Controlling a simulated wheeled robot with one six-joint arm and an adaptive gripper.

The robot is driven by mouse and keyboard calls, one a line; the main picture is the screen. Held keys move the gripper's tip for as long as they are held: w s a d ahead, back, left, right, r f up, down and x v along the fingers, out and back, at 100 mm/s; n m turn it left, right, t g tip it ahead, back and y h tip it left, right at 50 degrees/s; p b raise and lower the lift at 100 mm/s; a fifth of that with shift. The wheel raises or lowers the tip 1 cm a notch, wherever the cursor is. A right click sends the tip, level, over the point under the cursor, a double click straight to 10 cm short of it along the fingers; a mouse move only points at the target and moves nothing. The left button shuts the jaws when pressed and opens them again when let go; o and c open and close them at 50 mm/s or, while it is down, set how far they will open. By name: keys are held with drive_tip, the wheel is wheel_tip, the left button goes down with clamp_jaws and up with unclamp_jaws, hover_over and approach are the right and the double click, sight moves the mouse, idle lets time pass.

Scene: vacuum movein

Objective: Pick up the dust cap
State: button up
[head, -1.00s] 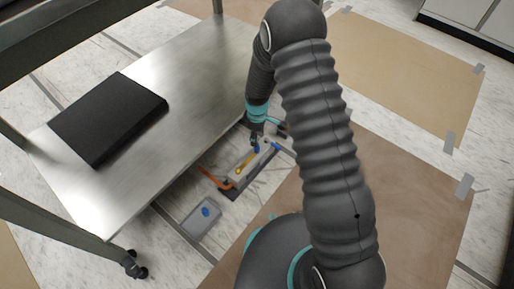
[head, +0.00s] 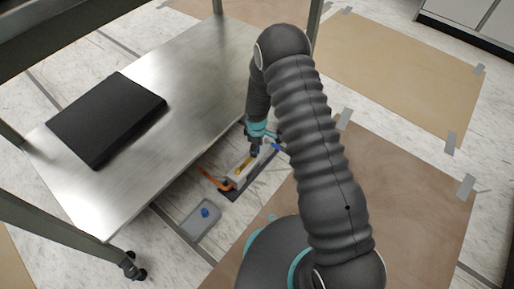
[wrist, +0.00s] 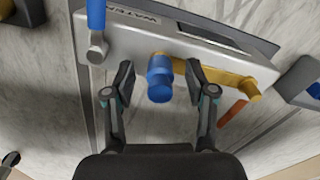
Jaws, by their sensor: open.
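In the wrist view my gripper (wrist: 160,78) is open, with one finger on each side of the cap and a visible gap at both sides. In the head view my gripper (head: 254,150) is low over the panel (head: 236,181) and mostly hides the cap.
A yellow lever (wrist: 225,75) lies along the panel, right of the cap, with an orange lever (wrist: 233,113) beyond. A blue-handled part (wrist: 96,14) is at left. A grey tray (head: 194,229) holds a blue piece (head: 205,212). A metal table (head: 190,120) stands beside my arm.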

drive_tip(key=c, duration=0.8)
drive_tip(key=shift+r, duration=0.15)
